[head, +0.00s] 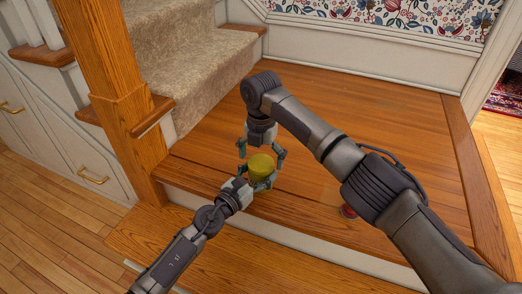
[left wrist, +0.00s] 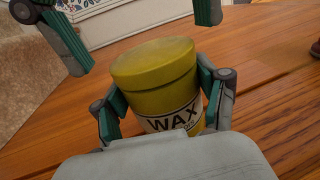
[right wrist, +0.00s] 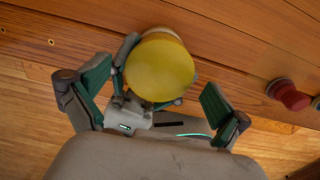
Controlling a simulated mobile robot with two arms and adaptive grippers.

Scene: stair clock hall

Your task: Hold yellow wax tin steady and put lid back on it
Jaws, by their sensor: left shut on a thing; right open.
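The yellow wax tin (head: 262,170) stands on the wooden landing near its front edge. In the left wrist view the tin (left wrist: 158,85) is upright with its WAX label facing my left gripper. The yellow lid (left wrist: 152,62) sits on top, roughly level, with a seam below its rim; its flat top (right wrist: 158,70) shows in the right wrist view. My left gripper (head: 257,180) is shut around the tin's body from the front. My right gripper (head: 260,154) points down above the lid, its fingers open on either side and apart from it.
A red knob-like object (right wrist: 288,95) stands on the landing to the right, partly behind my right arm in the head view. A wooden newel post (head: 112,90) and carpeted stairs (head: 195,60) are at the left. The landing behind is clear.

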